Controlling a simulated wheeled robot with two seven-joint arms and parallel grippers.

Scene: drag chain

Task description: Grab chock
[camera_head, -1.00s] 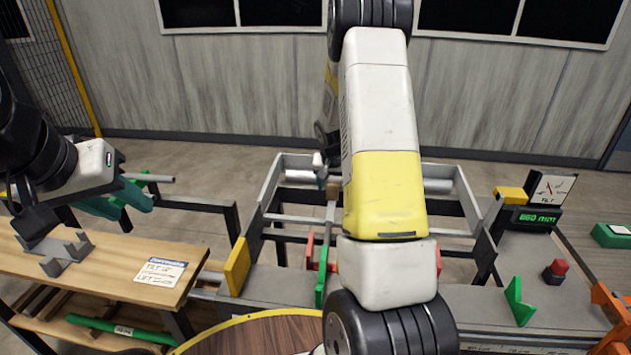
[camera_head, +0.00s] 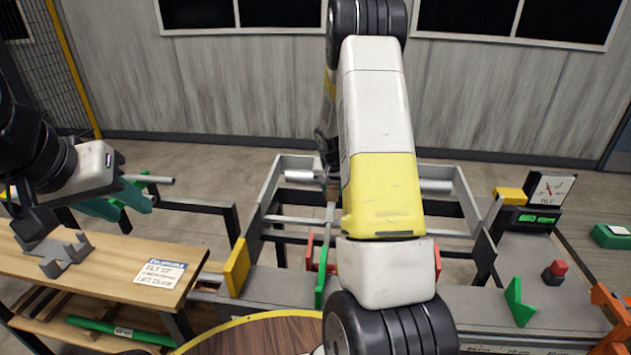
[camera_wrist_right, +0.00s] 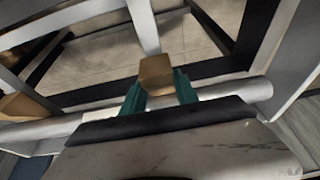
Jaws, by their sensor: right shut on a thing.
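The chock (camera_wrist_right: 157,72) is a small brown wooden block in the right wrist view. My right gripper (camera_wrist_right: 159,90) has its two teal fingers on either side of the block's near end and is shut on it. In the head view my right arm hides this gripper and the chock. My left gripper (camera_head: 122,204), with teal fingers, hangs at the left over the wooden bench; its finger gap is not clear from this angle.
A grey metal frame with rollers (camera_head: 437,186) stands behind my right arm. A wooden bench (camera_head: 105,262) with a grey bracket (camera_head: 62,255) and label is at left. A yellow block (camera_head: 237,267), green wedge (camera_head: 518,303) and red button (camera_head: 556,270) sit around the frame's front.

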